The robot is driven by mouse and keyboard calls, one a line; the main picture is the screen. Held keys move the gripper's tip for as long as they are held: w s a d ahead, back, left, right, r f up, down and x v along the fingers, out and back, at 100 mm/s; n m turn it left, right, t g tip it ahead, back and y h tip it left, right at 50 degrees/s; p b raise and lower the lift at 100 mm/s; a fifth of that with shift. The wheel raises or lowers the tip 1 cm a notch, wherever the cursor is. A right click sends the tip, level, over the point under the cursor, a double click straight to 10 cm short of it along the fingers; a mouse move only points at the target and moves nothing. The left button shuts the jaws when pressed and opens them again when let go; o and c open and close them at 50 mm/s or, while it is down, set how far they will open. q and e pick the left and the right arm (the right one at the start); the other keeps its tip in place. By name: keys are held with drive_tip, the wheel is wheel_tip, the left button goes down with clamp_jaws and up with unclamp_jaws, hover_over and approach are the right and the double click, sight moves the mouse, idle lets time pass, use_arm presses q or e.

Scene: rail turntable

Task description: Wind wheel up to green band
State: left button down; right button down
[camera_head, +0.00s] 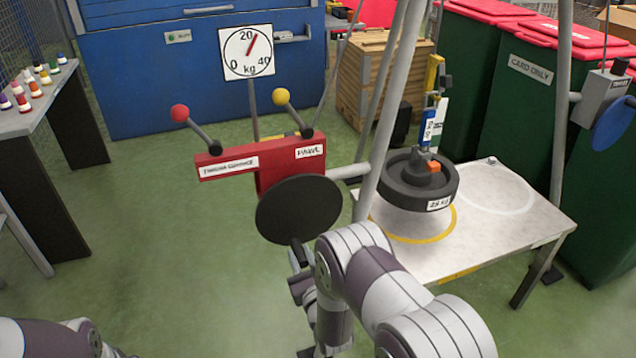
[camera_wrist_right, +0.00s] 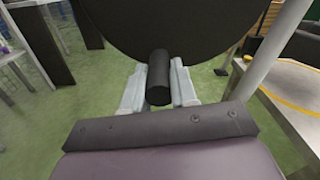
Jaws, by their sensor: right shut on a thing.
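A black crank disc (camera_head: 299,208) is mounted on the front of a red winch housing (camera_head: 277,172). Its short dark handle (camera_wrist_right: 158,78) points toward me. My right gripper (camera_wrist_right: 158,88) has its fingers on either side of this handle and is shut on it; the disc fills the top of the wrist view. A black wheel-shaped weight (camera_head: 407,182) with a kg label hangs under a blue and white block (camera_head: 432,122), over the yellow ring on the table. A thin green strip (camera_head: 442,112) shows beside the block. My left gripper is out of view.
A dial (camera_head: 247,52) reads slightly above 20 kg. Levers with a red knob (camera_head: 180,113) and a yellow knob (camera_head: 281,97) rise from the housing. Grey poles stand beside the white table (camera_head: 490,240). Green bins (camera_head: 530,110) stand behind.

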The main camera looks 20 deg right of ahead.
drive_tip(key=shift+a+r, duration=0.25)
drive_tip(key=shift+a, duration=0.35)
drive_tip(key=shift+a+r, duration=0.25)
drive_tip(key=shift+a, duration=0.3)
drive_tip(key=shift+w+a+r+p, duration=0.1)
drive_tip(key=shift+r+p, duration=0.05)
drive_tip(key=shift+p, duration=0.15)
drive_tip(key=shift+a+r+p, duration=0.45)
drive_tip(key=shift+a+r, duration=0.25)
drive_tip(key=shift+a, duration=0.3)
drive_tip(key=c, duration=1.2)
unclamp_jaws()
drive_tip(key=shift+c, duration=0.2)
drive_tip(key=o, duration=0.6)
drive_tip(key=shift+a, duration=0.15)
drive_tip(key=shift+c, duration=0.2)
drive_tip(key=shift+f, duration=0.1)
